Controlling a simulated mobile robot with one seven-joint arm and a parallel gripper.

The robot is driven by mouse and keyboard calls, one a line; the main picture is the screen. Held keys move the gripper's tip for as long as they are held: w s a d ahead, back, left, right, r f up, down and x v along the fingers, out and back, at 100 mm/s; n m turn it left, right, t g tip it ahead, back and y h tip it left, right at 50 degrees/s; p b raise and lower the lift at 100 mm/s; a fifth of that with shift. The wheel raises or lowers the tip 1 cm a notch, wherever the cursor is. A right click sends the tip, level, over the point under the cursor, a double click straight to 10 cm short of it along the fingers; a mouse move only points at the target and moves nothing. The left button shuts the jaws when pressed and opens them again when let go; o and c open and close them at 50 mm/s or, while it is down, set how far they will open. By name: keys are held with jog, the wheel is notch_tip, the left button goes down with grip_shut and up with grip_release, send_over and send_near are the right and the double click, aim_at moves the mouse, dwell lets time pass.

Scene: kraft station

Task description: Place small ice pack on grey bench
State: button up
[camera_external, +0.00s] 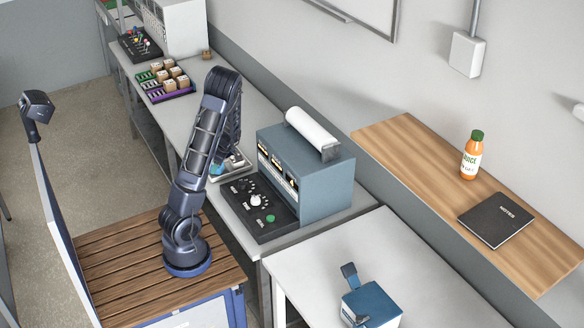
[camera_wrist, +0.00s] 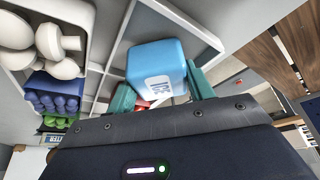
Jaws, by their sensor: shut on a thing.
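The small ice pack (camera_wrist: 156,62) is a light blue block with a white "ICE" label in the wrist view. My gripper (camera_wrist: 161,90) is shut on it, with a teal finger on each side. In the external view my gripper (camera_external: 226,168) is low over a pale divided tray, and a bit of blue shows there; my arm partly hides it. Two pale grey bench tops show: a long one (camera_external: 250,107) along the wall and a nearer one (camera_external: 330,245) at lower right. I cannot tell which one is the grey bench.
The divided tray (camera_wrist: 203,40) lies under the pack, with white knobbed pieces (camera_wrist: 62,45) beside it. A blue-grey machine (camera_external: 310,180) and black control panel (camera_external: 258,208) stand close to my gripper. A blue device (camera_external: 372,303) sits on the nearer bench, otherwise clear.

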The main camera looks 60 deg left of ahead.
jog(key=shift+f, duration=0.25)
jog(key=o, duration=1.2)
jog(key=shift+r, duration=0.1)
jog(key=v, duration=1)
jog(key=w+d+r+m+t+h, duration=0.1)
jog(key=d+r+m, duration=0.25)
jog(key=d, duration=0.25)
jog(key=w+d+r+m+t, duration=0.1)
jog(key=d+r+m+t, duration=0.1)
jog(key=d+r+m, duration=0.3)
jog(key=s+d+r+m+t, duration=0.1)
jog(key=s+d+r+m, duration=0.3)
jog(key=d+m, duration=0.2)
jog(key=s+d+r+m+t+h, duration=0.1)
jog(key=s+d+r+m, duration=0.3)
jog(key=d, duration=0.7)
jog(key=s+d+r+m+t+h, duration=0.1)
jog(key=s+d+r+m, duration=0.3)
jog(key=d+m, duration=0.4)
jog(key=shift+s+d+m+t, duration=0.25)
jog(key=shift+s+d+t, duration=0.15)
jog(key=shift+t, duration=0.5)
